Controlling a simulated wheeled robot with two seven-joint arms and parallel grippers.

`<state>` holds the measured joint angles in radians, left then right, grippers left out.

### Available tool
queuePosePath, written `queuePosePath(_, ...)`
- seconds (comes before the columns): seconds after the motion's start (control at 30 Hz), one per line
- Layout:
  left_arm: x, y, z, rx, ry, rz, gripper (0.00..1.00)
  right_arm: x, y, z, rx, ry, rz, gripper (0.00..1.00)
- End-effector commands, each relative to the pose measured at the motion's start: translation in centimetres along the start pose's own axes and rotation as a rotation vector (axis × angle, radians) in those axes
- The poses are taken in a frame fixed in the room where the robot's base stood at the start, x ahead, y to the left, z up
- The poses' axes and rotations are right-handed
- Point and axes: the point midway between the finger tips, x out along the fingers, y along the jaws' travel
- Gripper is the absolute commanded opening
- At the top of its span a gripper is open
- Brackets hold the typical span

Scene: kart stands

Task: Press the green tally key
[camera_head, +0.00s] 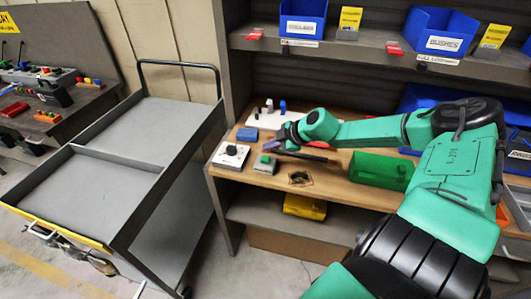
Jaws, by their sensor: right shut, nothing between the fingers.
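The gripper is shut and empty. I cannot tell from this view whether its tips touch the key. My left gripper is not in view.
Left of the key is a box with a black knob (231,156); a blue block (247,134) lies behind. A green bin (381,170) stands right on the bench (340,190). A grey cart (125,130) stands left. Blue bins (302,20) line the shelf above.

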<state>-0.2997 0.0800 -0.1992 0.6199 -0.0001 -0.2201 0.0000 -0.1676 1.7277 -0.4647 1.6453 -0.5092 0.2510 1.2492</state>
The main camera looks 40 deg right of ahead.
Motion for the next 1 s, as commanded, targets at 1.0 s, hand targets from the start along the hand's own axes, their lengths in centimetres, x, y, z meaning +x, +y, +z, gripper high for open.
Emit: queuePosePath(1.0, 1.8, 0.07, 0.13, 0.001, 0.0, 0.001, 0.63, 1.33, -0.97, 0.92, 0.0, 0.001, 0.0, 0.0)
